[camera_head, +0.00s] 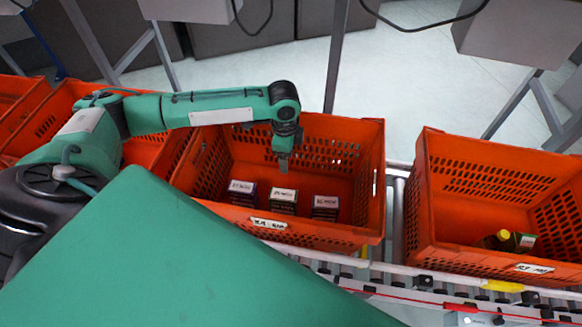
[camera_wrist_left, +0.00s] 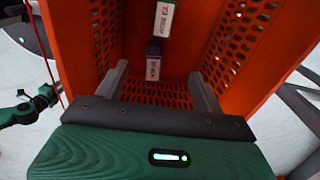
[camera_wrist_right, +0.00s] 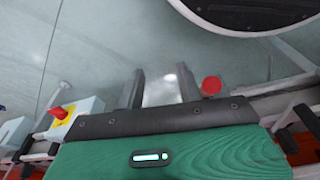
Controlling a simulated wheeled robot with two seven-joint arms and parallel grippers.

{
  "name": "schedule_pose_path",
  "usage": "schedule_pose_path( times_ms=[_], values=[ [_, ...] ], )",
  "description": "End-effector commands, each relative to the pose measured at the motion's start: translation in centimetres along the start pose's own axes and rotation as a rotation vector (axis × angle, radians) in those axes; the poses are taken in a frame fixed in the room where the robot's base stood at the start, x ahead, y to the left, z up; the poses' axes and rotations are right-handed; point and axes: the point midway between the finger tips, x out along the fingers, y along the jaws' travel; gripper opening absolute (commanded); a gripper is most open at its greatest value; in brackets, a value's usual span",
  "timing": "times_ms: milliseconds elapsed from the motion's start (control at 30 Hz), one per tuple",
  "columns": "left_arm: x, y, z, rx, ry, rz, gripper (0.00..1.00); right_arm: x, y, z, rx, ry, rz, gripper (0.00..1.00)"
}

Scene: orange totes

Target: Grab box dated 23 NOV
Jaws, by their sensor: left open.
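Three small boxes with white printed tops stand in a row in the middle orange tote (camera_head: 320,235): a purple-sided box (camera_head: 242,187), a green-sided box (camera_head: 283,195) and a dark-sided box (camera_head: 325,202). The printed dates are too small to read surely. My left gripper (camera_head: 284,166) points down into this tote, above and behind the green-sided box. In the left wrist view its fingers are apart and empty, with the purple-sided box (camera_wrist_left: 153,65) seen between them and the green-sided box (camera_wrist_left: 163,20) farther up. My right gripper (camera_wrist_right: 160,80) is open and empty, away from the boxes.
A right orange tote (camera_head: 480,255) holds a green and white box (camera_head: 523,240) and a yellow-topped item (camera_head: 498,238). More orange totes (camera_head: 20,100) stand at left. The totes rest on a roller conveyor (camera_head: 398,215). The right wrist view shows a red button (camera_wrist_right: 60,112) on a yellow plate.

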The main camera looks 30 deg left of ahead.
Motion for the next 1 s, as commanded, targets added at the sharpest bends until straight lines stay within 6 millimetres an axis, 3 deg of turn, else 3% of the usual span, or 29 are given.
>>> schedule_pose_path(
  times_ms=[33, 500, 867, 1000],
  values=[
    [2.1, -0.1, 0.6, 0.0, -0.01, 0.005, 0.69, 1.1, 0.0, -0.5, 0.002, 0.009, -0.001, 0.36],
    [11.6, -0.7, 1.9, -0.008, -0.024, 0.013, 0.69, -1.3, -0.2, -4.7, 0.014, 0.051, -0.007, 0.36],
    [14.5, -0.9, 2.2, -0.01, -0.028, 0.015, 0.69, -3.8, -0.3, -5.3, 0.017, 0.063, -0.009, 0.36],
    [17.1, -0.7, 2.3, -0.009, -0.029, 0.016, 0.69, -4.4, -0.3, -5.5, 0.017, 0.072, -0.009, 0.36]
  ],
)
